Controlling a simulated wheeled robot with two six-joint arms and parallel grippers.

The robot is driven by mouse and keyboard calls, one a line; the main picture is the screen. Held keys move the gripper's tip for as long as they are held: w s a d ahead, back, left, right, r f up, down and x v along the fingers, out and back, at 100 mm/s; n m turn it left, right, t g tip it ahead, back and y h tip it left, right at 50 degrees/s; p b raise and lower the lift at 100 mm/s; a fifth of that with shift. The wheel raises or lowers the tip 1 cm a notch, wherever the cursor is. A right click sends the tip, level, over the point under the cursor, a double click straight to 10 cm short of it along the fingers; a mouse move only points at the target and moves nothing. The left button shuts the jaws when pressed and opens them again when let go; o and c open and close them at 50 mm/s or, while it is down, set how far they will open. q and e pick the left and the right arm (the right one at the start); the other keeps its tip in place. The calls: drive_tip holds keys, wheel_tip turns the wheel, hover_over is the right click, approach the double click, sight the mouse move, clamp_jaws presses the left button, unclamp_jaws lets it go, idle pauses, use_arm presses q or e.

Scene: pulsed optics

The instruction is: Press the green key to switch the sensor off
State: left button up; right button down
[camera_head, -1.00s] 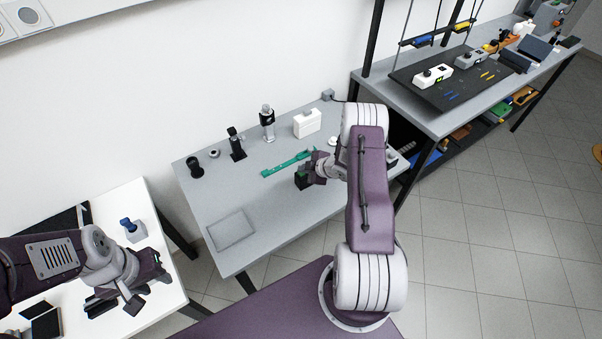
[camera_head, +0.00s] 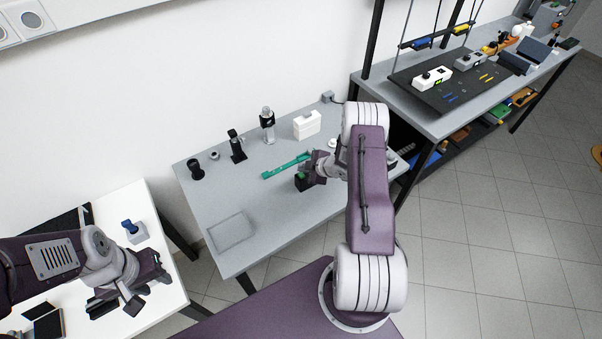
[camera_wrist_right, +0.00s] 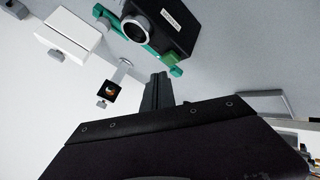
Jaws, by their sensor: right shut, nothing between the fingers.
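My left gripper (camera_head: 143,287) is open and empty over the white table.
The grey table (camera_head: 205,192) also bears a green rail (camera_head: 285,166), a white box (camera_head: 307,123), black upright parts (camera_head: 237,146), a silver-topped post (camera_head: 267,122) and a flat tray (camera_head: 231,231). A blue-topped part (camera_head: 132,229) stands near my left arm.

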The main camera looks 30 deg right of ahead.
sight(303, 176)
wheel_tip(303, 176, up, 6)
drive_tip(key=p, duration=0.4)
drive_tip(key=shift+p, duration=0.3)
drive_tip(key=shift+f, duration=0.15)
